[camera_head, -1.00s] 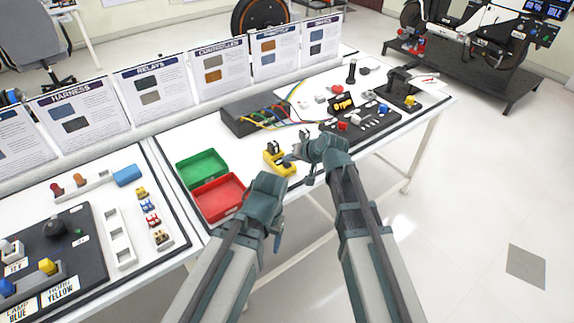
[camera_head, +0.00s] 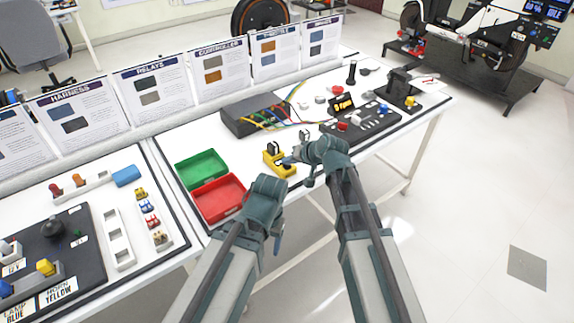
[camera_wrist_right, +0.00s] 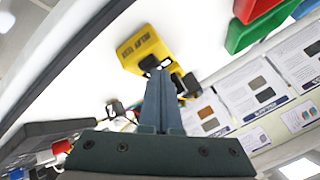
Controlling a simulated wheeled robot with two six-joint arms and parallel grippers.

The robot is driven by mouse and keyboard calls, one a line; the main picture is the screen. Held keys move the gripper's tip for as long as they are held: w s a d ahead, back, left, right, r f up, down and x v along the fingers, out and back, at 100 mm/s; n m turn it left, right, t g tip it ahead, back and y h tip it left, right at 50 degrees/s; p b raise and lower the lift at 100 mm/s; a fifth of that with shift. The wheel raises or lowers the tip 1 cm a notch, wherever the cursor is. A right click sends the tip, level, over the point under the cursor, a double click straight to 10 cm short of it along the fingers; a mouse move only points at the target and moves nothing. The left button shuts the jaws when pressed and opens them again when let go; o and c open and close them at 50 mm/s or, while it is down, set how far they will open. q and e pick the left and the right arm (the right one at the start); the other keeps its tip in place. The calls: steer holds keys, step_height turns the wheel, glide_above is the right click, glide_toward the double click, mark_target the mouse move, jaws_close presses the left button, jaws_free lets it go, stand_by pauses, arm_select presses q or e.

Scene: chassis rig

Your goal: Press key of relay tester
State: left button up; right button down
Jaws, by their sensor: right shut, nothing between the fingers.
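The yellow relay tester (camera_head: 272,166) stands on the white bench, right of the red and green trays. In the right wrist view the relay tester (camera_wrist_right: 138,50) shows its printed label, with dark parts at its lower edge. My right gripper (camera_head: 289,159) is shut and empty, with its tips right at the tester's near right side. In the wrist view the shut fingers (camera_wrist_right: 156,74) overlap the dark parts, hiding the key; I cannot tell whether they touch it. My left gripper (camera_head: 278,236) hangs in front of the bench edge; its fingers are not clear.
A red tray (camera_head: 217,215) and a green tray (camera_head: 184,176) lie left of the tester. A dark grey box (camera_head: 238,124) with coloured wires stands behind it. A black panel (camera_head: 383,126) with knobs lies to the right. Boards with printed cards line the back.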

mark_target(289, 169)
steer(key=shift+r, duration=0.1)
stand_by(0.4)
steer(key=shift+r+p, duration=0.75)
steer(key=shift+p, duration=0.15)
step_height(289, 169, up, 5)
steer(key=p, duration=0.5)
stand_by(0.4)
steer(key=s+d+n+g+h+p, duration=0.2)
steer(key=s+g+h, duration=0.1)
steer(key=s, duration=1)
steer(key=s+d+f+n+g+h+p, duration=0.1)
steer(key=s+d+n+g+h+p, duration=0.1)
steer(key=s, duration=1)
steer(key=d+g+h+p, duration=0.1)
steer(key=g+h, duration=0.1)
steer(key=shift+s+d+h, duration=0.25)
steer(key=shift+s+h, duration=0.05)
steer(key=shift+s, duration=0.05)
